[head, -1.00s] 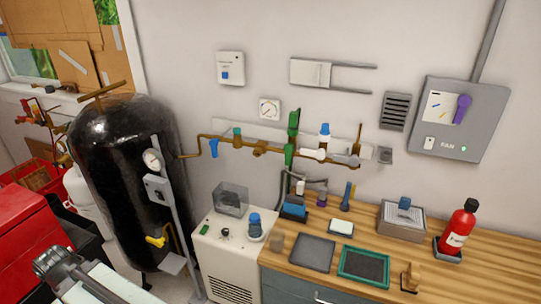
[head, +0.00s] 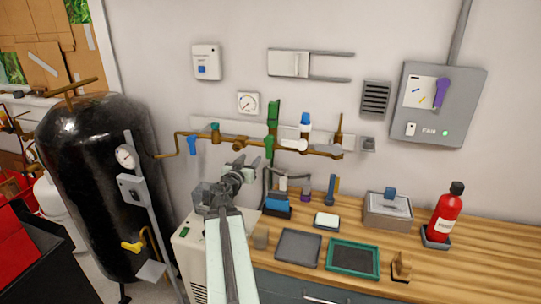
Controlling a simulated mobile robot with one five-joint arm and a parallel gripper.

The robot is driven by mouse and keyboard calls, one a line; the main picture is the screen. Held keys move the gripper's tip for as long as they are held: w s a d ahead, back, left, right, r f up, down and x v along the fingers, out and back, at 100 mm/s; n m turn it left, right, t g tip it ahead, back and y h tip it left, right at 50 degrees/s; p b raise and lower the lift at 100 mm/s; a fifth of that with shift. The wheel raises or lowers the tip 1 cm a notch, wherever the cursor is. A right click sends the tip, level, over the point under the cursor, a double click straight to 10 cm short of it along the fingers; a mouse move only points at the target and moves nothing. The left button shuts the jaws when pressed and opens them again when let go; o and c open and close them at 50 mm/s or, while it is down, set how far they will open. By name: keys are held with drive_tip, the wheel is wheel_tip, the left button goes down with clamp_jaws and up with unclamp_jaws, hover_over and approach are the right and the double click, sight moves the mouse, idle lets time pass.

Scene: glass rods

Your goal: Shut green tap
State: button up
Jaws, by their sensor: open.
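The green tap (head: 273,113) is on the brass pipe (head: 225,138) along the wall. Its green upper part stands upright above the pipe, and a second green part hangs below it. My gripper (head: 242,166) is open and empty, below and left of the green tap in the picture and apart from it. The gripper's body hides part of the wall and the white cabinet behind it.
A blue tap handle (head: 192,145) hangs left on the pipe, and a white tap with a blue top (head: 305,122) stands right of the green one. Below is a wooden bench (head: 460,235) with trays. A black tank (head: 90,180) stands left.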

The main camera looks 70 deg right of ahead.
sight(268, 148)
drive_tip(key=shift+h, duration=0.4)
drive_tip(key=s+d, duration=0.1)
drive_tip(key=d, duration=0.2)
drive_tip(key=s+d, duration=0.1)
drive_tip(key=d, duration=0.3)
drive_tip(key=s+d+r, duration=0.1)
drive_tip(key=d, duration=0.2)
drive_tip(key=shift+s+d, duration=0.3)
drive_tip(key=shift+s, duration=0.1)
drive_tip(key=shift+a, duration=0.1)
clamp_jaws()
idle(0.4)
